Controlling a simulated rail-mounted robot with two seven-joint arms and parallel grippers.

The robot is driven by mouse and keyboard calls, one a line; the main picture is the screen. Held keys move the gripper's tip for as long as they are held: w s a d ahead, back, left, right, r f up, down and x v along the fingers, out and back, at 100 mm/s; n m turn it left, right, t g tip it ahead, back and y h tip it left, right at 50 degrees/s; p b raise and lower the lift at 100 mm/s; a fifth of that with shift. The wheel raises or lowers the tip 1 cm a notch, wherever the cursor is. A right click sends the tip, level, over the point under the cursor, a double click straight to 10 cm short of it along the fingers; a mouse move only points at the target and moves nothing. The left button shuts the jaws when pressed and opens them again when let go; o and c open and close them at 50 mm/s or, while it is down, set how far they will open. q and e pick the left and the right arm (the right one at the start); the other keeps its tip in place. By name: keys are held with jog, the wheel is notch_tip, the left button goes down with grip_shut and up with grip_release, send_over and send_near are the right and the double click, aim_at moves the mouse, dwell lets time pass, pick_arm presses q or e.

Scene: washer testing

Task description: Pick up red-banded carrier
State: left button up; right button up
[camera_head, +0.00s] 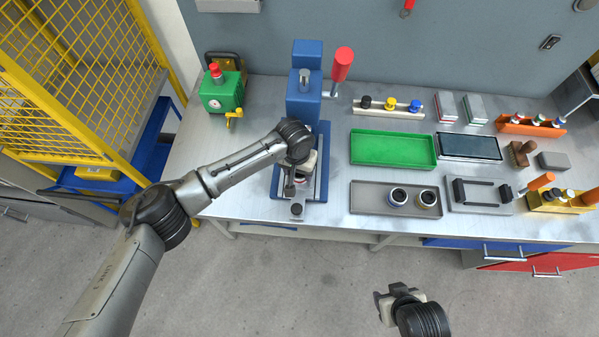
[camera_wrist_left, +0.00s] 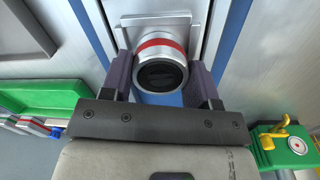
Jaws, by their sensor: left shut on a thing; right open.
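The red-banded carrier (camera_wrist_left: 162,66) is a silver cylinder with a red ring and a dark round face, seen in the left wrist view. It sits between the two fingers of my left gripper (camera_wrist_left: 163,82), which is shut on it. A metal plate of the blue press stands right behind it. In the head view my left gripper (camera_head: 294,180) is over the base of the blue press (camera_head: 305,100), and the wrist largely hides the carrier. My right gripper (camera_head: 392,302) is open, in front of the bench over the floor, far from the carrier.
A grey tray (camera_head: 375,207) holds two other round carriers (camera_head: 398,196). A green tray (camera_head: 392,148) lies behind it. The press's red-handled lever (camera_head: 342,65) rises at its right. A green box with a red button (camera_head: 222,95) stands left. A yellow cage (camera_head: 85,75) borders the bench.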

pick_arm(q)
jog(key=c, duration=0.5)
jog(key=shift+r, duration=0.1)
